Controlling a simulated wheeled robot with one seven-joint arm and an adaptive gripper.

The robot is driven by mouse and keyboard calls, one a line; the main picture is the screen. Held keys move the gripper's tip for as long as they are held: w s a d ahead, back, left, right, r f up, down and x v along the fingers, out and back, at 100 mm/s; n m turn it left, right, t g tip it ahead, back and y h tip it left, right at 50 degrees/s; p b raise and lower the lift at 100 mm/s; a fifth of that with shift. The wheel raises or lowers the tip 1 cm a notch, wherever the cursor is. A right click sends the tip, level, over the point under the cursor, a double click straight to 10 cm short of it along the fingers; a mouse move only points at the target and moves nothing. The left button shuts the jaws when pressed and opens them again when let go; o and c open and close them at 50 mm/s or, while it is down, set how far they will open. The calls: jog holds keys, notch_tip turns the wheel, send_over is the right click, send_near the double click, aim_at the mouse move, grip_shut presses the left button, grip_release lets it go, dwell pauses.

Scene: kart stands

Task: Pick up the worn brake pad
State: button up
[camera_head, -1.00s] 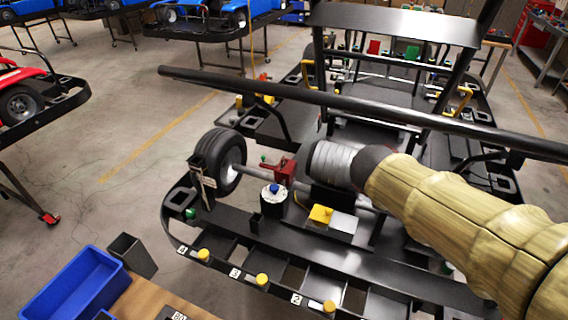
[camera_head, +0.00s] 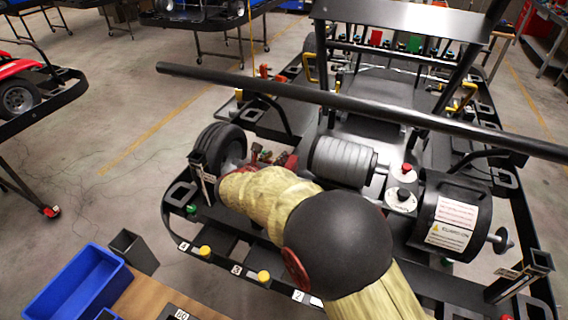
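I cannot make out the worn brake pad. Part of the red brake caliper (camera_head: 291,162) shows on the kart's rear axle, right of the black rear tyre (camera_head: 212,140). My arm, in a pale yellow sleeve with a large black round joint, crosses in front of the axle. The arm's far end lies beside the tyre and the caliper and hides much of that area. My gripper's fingers are hidden, so I cannot see whether they hold or touch anything.
The black kart stand has numbered slots and yellow knobs (camera_head: 204,251) along its near edge. A blue bin (camera_head: 78,288) and a dark grey bin (camera_head: 133,252) stand at lower left. A black bar (camera_head: 330,98) crosses above the kart. A black motor (camera_head: 453,215) sits at right.

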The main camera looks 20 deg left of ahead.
jog(key=x, duration=0.1)
jog(key=b+x, duration=0.1)
jog(key=x, duration=0.2)
jog(key=shift+s+d+f, duration=0.1)
jog(key=shift+d+f, duration=0.25)
jog(key=shift+w+f, duration=0.1)
jog(key=shift+w, duration=0.35)
grip_shut()
